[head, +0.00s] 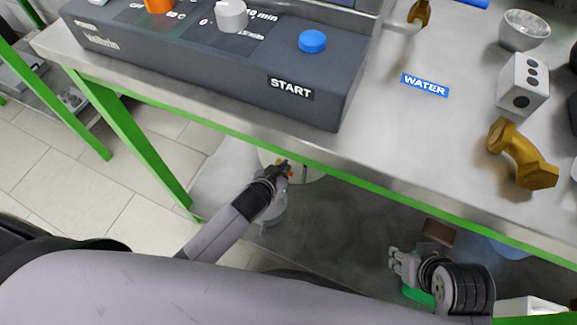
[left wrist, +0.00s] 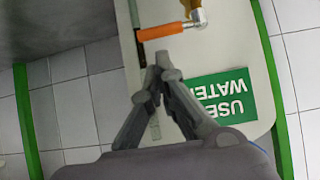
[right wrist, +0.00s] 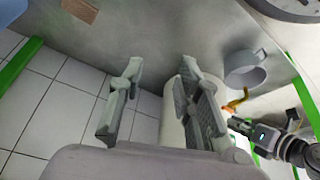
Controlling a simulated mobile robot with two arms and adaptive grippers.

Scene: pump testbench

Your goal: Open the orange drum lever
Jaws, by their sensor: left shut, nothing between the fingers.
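The orange drum lever (left wrist: 163,32) lies across the picture in the left wrist view, joined to a silver and brass valve (left wrist: 199,18). The cream drum (left wrist: 224,60) bears a green label reading "USED WATER". My left gripper (left wrist: 160,70) is shut and empty, its tips a little short of the lever, apart from it in the picture. In the head view my left gripper (head: 285,168) is beside the drum (head: 312,174) under the table edge and mostly hides the lever. The lever (right wrist: 237,99) also shows in the right wrist view. My right gripper (right wrist: 160,72) is open and empty.
The bench (head: 385,165) with its green edge overhangs the drum. A grey bucket (right wrist: 245,70) stands near the drum. A brown block (head: 438,231) lies on the lower shelf. The control box (head: 215,62), brass fitting (head: 520,158) and white block (head: 523,83) are on the bench top.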

